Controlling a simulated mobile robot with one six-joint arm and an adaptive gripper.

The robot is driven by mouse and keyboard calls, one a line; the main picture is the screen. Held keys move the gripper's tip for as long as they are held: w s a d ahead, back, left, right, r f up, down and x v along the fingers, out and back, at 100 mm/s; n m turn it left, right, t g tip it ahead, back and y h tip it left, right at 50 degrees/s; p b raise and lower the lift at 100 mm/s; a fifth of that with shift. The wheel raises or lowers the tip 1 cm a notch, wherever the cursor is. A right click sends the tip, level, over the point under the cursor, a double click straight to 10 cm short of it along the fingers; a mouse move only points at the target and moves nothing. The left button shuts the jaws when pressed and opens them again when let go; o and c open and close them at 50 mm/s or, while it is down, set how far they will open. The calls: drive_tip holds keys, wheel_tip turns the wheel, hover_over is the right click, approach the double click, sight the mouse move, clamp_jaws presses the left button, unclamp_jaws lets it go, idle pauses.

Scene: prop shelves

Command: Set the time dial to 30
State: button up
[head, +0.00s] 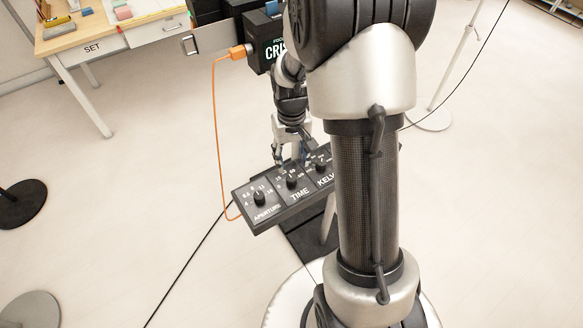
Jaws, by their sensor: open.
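A black control panel (268,216) stands in the middle of the head view, below and left of my arm. Its labelled dials are aperture (260,198) at left, the time dial (292,181) in the middle and kelvin (320,164) at right, partly behind my arm. The time dial is a black knob with small white numbers around it; its setting is too small to read. My gripper (292,150) is open, just behind and above the panel near the time and kelvin dials. I cannot tell whether it touches a knob.
An orange cable (215,130) runs from a black box (265,52) down to the panel's left side. A wooden table marked SET (65,40) stands at upper left. Stand bases (20,204) and a black floor cable (190,258) lie around; the floor is otherwise mostly clear.

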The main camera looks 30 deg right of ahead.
drive_tip(key=shift+r, duration=1.5)
drive_tip(key=s+a+r+n+t, duration=0.1)
drive_tip(key=s+a+r, duration=0.3)
drive_tip(key=r, duration=0.3)
drive_tip(key=s+a+r+t, duration=0.1)
drive_tip(key=s+a+r, duration=0.3)
drive_tip(key=r, duration=0.3)
drive_tip(key=s+a+r+t, duration=0.1)
drive_tip(key=s+a+r, duration=0.1)
drive_tip(key=s, duration=0.3)
drive_tip(key=s+a+r+n+t, duration=0.1)
drive_tip(key=s+a+r, duration=0.1)
drive_tip(key=s, duration=0.4)
drive_tip(key=shift+s+a+n+t, duration=0.25)
drive_tip(key=shift+s+n+t, duration=0.05)
drive_tip(key=shift+r, duration=0.1)
